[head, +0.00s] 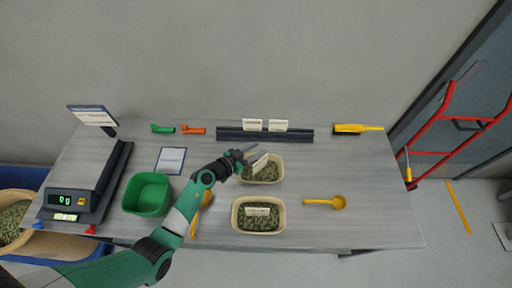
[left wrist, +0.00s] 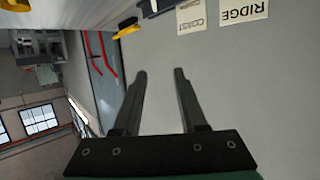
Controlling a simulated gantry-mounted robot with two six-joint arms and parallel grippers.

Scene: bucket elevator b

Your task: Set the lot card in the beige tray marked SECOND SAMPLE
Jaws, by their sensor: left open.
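My left gripper (head: 250,153) is over the far beige tray (head: 281,170), its fingers pointing right and towards the rack. In the left wrist view the gripper (left wrist: 160,75) is open with nothing between its fingers. A pale card (head: 260,161) shows at the far tray, close by the fingers; whether it touches them cannot be told. The near beige tray (head: 234,216) has a pale card (head: 258,211) at its pellets. Two more cards, one left (head: 252,124) and one right (head: 278,125), stand in a dark rack (head: 265,137). Tray markings are too small to read. My right gripper is not in view.
A green bin (head: 147,194), a scale (head: 75,202) and a printed sheet (head: 171,161) are at the left. A yellow scoop (head: 338,202) lies right of the trays; another (head: 207,198) is partly behind my arm. A yellow brush (head: 350,128) lies far right. The table's right end is clear.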

